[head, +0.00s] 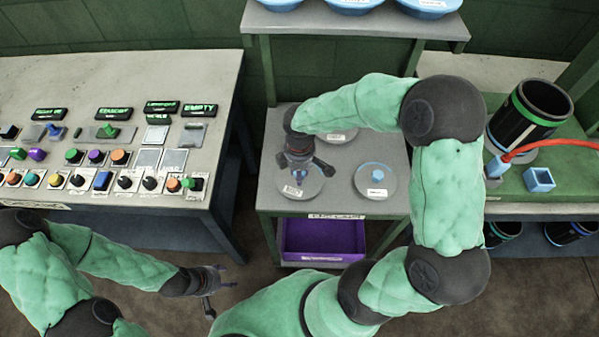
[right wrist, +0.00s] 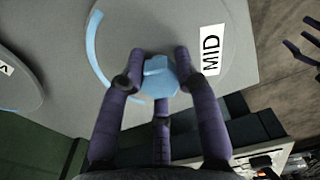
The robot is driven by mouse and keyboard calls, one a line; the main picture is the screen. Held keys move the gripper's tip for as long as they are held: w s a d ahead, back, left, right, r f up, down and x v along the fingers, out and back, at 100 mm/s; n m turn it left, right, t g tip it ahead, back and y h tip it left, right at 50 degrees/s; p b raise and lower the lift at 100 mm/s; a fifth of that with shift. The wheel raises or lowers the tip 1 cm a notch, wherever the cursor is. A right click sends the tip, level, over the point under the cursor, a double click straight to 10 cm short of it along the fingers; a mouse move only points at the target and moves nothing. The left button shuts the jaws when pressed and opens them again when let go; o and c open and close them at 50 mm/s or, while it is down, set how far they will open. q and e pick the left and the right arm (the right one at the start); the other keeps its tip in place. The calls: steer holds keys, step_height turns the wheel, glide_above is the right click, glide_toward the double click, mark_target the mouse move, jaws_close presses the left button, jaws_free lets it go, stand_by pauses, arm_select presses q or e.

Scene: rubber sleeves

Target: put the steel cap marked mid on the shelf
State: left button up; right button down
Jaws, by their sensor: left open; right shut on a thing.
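The steel cap marked MID (right wrist: 215,85) is a grey disc with a blue ring and a blue knob (right wrist: 160,77). My right gripper (right wrist: 157,68) is shut on that knob, with its fingers around it. In the head view this cap (head: 300,190) is at the front left of the grey stand top, under my right gripper (head: 299,165). I cannot tell whether it touches the surface. The grey shelf (head: 345,27) is above the back of the stand. My left gripper (head: 214,287) is open and empty, low at the left, apart from the stand.
Another cap with a blue knob (head: 375,183) lies right of it; a third (head: 338,136) is behind, partly hidden. A purple bin (head: 320,240) sits below. A control panel (head: 120,75) is left; a black cylinder (head: 528,112) is right.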

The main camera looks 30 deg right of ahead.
steer(key=shift+f, duration=0.15)
steer(key=c, duration=0.9)
jaws_free()
step_height(320, 180, up, 12)
steer(key=p, duration=0.4)
